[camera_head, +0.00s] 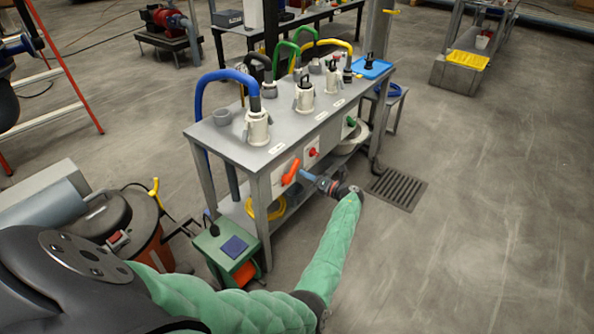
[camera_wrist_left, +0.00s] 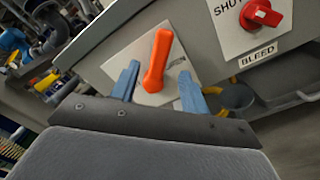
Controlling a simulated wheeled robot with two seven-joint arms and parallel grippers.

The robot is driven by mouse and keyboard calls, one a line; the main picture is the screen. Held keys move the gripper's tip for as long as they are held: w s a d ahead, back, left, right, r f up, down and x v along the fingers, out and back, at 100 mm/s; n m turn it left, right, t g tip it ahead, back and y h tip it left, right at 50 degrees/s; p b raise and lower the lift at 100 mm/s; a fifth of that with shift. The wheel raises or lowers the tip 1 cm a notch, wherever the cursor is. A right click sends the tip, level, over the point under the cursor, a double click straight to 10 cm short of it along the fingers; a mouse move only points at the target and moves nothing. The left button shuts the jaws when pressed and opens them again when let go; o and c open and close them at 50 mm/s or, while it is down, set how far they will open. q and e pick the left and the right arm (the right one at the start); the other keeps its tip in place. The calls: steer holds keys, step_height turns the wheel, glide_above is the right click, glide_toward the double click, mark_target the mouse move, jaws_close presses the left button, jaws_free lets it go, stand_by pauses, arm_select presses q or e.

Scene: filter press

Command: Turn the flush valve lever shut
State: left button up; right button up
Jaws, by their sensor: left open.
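An orange lever (camera_head: 290,171) sits on a white plate on the front panel of a grey bench. In the left wrist view the lever (camera_wrist_left: 158,60) points up and leans slightly right. Its plate (camera_wrist_left: 148,97) shows behind it, with markings I cannot read. My left gripper (camera_head: 308,177) is open in front of the panel. In the wrist view its two blue fingers (camera_wrist_left: 159,70) stand on either side of the lever, with gaps on both sides. Whether they reach its depth I cannot tell. My right gripper is not in view.
A red knob (camera_wrist_left: 262,14) labelled BLEED is right of the lever. A green knob (camera_head: 351,121) is further along the panel. Hose fittings (camera_head: 257,126) and a blue hose (camera_head: 222,77) stand on the bench top. A green box (camera_head: 228,250) is below.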

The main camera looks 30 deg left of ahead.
mark_target(296, 169)
arm_select(q)
steer(key=a, duration=0.5)
steer(key=shift+w, duration=0.15)
steer(key=shift+w+a+p, duration=0.1)
steer(key=shift+a+p, duration=0.2)
steer(key=shift+a, duration=0.15)
steer(key=shift+c, duration=0.6)
jaws_close()
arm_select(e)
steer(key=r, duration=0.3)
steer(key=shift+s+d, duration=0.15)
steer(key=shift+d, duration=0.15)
